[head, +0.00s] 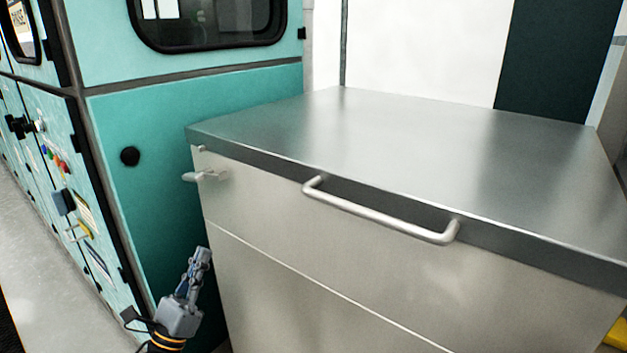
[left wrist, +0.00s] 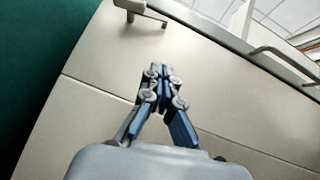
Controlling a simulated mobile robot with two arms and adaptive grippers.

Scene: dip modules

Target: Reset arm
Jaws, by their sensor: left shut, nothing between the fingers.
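My left gripper (head: 201,257) is at the lower left of the head view, in front of the teal machine and beside the left edge of a metal cabinet (head: 280,240). It points upward and is shut and empty. In the left wrist view the gripper (left wrist: 158,70) also shows with its fingertips together and nothing between them. The cabinet front (left wrist: 100,80) fills most of the view beyond it. My right gripper is not in either view.
The cabinet has a long bar handle (head: 380,212) under its bare steel top (head: 400,140) and a small latch (head: 203,175) at its left corner. The teal machine (head: 190,130) stands close on the left, with a black knob (head: 130,156). Floor (head: 45,270) shows at far left.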

